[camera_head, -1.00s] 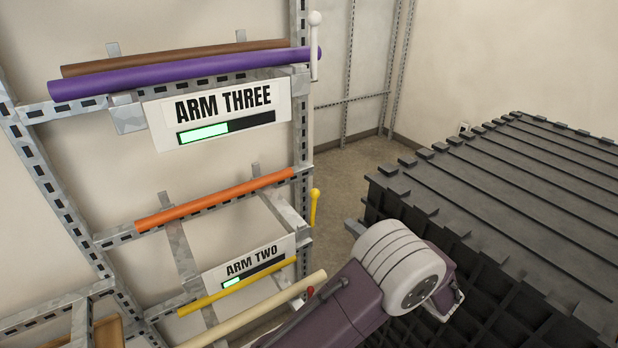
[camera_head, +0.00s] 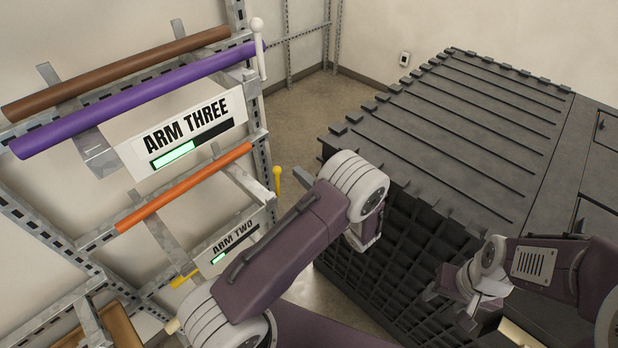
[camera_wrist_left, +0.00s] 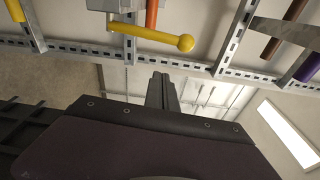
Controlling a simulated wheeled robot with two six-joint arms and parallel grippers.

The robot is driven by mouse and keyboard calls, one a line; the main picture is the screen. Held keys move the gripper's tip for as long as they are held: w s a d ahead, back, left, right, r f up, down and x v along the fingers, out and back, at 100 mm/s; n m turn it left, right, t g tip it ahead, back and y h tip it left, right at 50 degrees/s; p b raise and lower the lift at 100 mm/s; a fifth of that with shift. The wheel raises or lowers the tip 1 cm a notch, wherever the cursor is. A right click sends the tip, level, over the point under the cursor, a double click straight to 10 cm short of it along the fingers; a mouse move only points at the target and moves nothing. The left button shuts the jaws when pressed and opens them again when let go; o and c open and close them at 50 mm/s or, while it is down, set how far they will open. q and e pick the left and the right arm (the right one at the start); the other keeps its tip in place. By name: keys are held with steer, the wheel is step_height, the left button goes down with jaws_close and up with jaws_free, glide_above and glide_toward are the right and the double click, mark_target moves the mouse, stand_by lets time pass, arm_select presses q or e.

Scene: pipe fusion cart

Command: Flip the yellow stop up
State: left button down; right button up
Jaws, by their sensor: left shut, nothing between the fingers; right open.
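The yellow stop (camera_head: 277,181), a short rod with a ball end, stands upright at the outer end of the rack arm with the orange pipe. In the left wrist view, the stop (camera_wrist_left: 150,35) lies across the top of the picture, its ball at the right. My left gripper (camera_head: 303,178) is shut and empty, just to the right of the stop in the head view, partly hidden by its wrist. Its fingers (camera_wrist_left: 161,90) appear below the stop in the wrist view, with a visible gap. My right gripper (camera_head: 448,304) is open and empty at the lower right.
A white stop (camera_head: 258,48) stands at the end of the ARM THREE level, beside the purple pipe (camera_head: 130,98). The orange pipe (camera_head: 185,187) lies below. A large dark ribbed crate (camera_head: 450,140) fills the right side. Floor shows between rack and crate.

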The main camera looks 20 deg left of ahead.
mark_target(277, 183)
arm_select(q)
steer(key=s+a+p, duration=0.2)
steer(key=a+p, duration=0.1)
steer(key=shift+s+a+r, duration=0.1)
steer(key=shift+s+r, duration=0.05)
steer(key=shift+s, duration=0.05)
stand_by(0.3)
